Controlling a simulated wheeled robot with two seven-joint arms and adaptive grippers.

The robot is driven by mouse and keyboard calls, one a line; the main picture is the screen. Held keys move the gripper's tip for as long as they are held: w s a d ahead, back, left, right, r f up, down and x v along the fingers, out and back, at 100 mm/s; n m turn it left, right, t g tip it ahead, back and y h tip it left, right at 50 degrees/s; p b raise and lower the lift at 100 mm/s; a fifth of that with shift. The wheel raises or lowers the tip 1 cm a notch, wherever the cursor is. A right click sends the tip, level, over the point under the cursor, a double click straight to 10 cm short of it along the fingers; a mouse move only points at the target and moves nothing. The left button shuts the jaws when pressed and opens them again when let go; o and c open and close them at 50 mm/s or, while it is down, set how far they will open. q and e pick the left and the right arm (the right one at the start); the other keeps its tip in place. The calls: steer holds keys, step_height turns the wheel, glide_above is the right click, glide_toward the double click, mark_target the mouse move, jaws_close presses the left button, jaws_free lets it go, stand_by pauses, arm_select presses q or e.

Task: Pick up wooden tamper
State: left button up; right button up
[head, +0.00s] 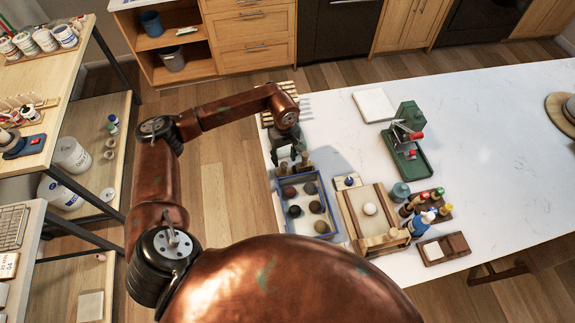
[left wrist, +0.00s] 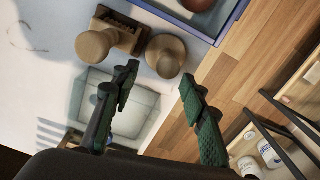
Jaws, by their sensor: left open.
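Two wooden tools stand close together at the table's left edge, in front of my left gripper (head: 287,157). In the left wrist view one is a round, knobbed wooden piece (left wrist: 166,56), which looks like the tamper. Beside it lies a wooden piece with a round knob and a slotted block (left wrist: 112,36). In the head view they show only as small wooden handles (head: 304,162) by the gripper. In the left wrist view my left gripper (left wrist: 158,74) is open, with fingers apart and nothing held. The round piece lies just beyond the fingertips, near the gap between them.
A blue-rimmed tray (head: 333,211) with several dark balls sits just in front of the tools. A wooden tray (head: 352,217) with a pale ball stands to its right. A green press (head: 407,140) stands farther back.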

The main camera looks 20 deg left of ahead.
mark_target(283, 167)
arm_select(q)
steer(key=s+f+p, duration=0.1)
steer(key=s+f, duration=0.1)
steer(key=shift+s+d+f+p, duration=0.1)
steer(key=shift+s+d+p, duration=0.1)
steer(key=shift+s+p, duration=0.15)
steer(key=shift+w+f, duration=0.3)
steer(key=shift+f, duration=0.45)
steer(key=shift+w+f, duration=0.3)
steer(key=shift+f, duration=0.2)
steer(key=shift+w+f, duration=0.25)
steer(key=shift+f, duration=0.2)
steer(key=shift+s+r, duration=0.2)
steer(key=shift+s, duration=0.15)
steer(key=shift+c, duration=0.4)
steer(key=shift+w+f, duration=0.15)
steer(key=shift+w, duration=0.05)
steer(key=c, duration=0.3)
steer(key=shift+s, duration=0.15)
steer(key=c, duration=0.5)
steer(key=shift+c, duration=0.7)
jaws_close()
arm_select(e)
steer(key=shift+s+d+r, duration=0.1)
steer(key=shift+s+r, duration=0.45)
steer(key=shift+s, duration=0.15)
steer(key=shift+s+d+r, duration=0.1)
steer(key=shift+s+r, duration=0.4)
steer(key=shift+s, duration=0.2)
